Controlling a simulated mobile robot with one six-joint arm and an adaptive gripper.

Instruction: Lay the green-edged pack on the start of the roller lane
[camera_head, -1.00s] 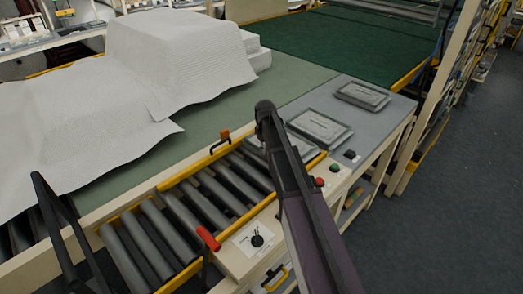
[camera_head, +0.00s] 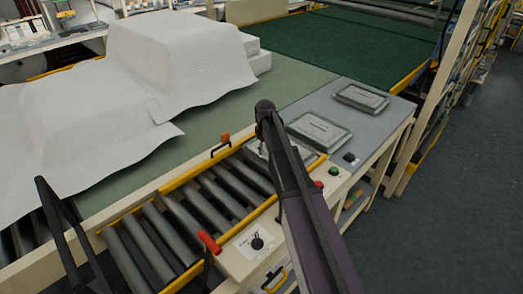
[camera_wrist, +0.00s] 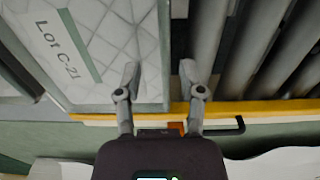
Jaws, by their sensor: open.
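A pale quilted pack (camera_wrist: 122,38) with a green stripe and the print "Lot C-21" fills the upper left of the wrist view. In the head view my arm hides most of a pack at the near end of the grey table. My gripper (camera_wrist: 159,73) is open and empty. Its left finger shows over the pack near its right edge, and its right finger lies beyond that edge. I cannot tell its height above the pack. The roller lane (camera_head: 170,229) runs beside the grey table, with dark rollers also at the right of the wrist view (camera_wrist: 247,45).
Two other packs lie on the grey table, one nearer (camera_head: 320,130) and one farther (camera_head: 361,97). A yellow rail (camera_wrist: 260,107) borders the rollers. A red-handled lever (camera_head: 208,241) and a control panel (camera_head: 252,243) stand at the lane's near side. White wadding (camera_head: 175,60) covers the left bench.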

